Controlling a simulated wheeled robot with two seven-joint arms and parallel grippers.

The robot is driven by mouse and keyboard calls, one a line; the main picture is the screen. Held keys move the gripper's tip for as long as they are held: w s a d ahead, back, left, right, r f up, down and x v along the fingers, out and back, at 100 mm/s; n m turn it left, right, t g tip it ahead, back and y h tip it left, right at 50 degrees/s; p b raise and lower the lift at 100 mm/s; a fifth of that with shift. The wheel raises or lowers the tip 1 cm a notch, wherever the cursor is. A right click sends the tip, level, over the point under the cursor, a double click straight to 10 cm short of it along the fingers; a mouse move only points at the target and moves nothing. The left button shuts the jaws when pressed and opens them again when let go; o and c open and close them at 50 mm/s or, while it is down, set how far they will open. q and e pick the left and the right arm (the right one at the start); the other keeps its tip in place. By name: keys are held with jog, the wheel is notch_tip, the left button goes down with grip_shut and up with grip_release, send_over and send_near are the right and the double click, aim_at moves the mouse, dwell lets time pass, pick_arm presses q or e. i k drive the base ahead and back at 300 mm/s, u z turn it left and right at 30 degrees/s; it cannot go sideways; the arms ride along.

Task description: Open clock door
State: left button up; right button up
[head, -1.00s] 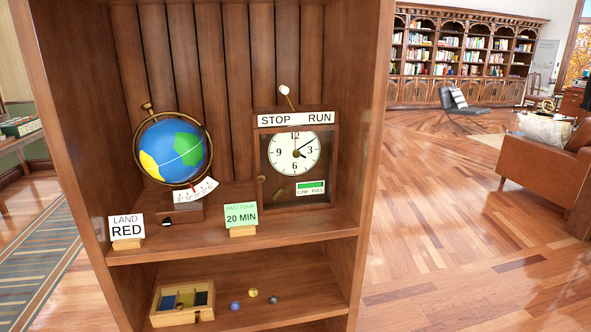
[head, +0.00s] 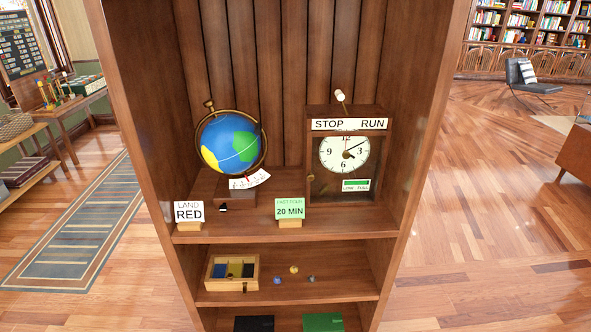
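The clock (head: 345,155) stands at the right of the upper shelf, in a brown wooden case. Its white dial sits behind the front, under a "STOP RUN" label (head: 349,124). A white-tipped lever (head: 340,97) rises from the top of the case. The clock door (head: 326,190) looks shut, with a small brass knob (head: 311,177) on its left edge. A green gauge (head: 356,185) marked "LOW FULL" shows at the lower right of the case. Neither of my grippers is in view.
A globe (head: 230,143) stands left of the clock. Cards reading "LAND RED" (head: 189,213) and "PAST FOUR 20 MIN" (head: 290,208) stand along the shelf's front edge. A divided wooden box (head: 232,272) and small balls lie on the shelf below. Floor right of the bookcase is clear.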

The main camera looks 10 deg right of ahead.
aim_at(309, 177)
jog(key=u, duration=0.45)
jog(key=i, duration=1.05)
jog(key=z, duration=0.15)
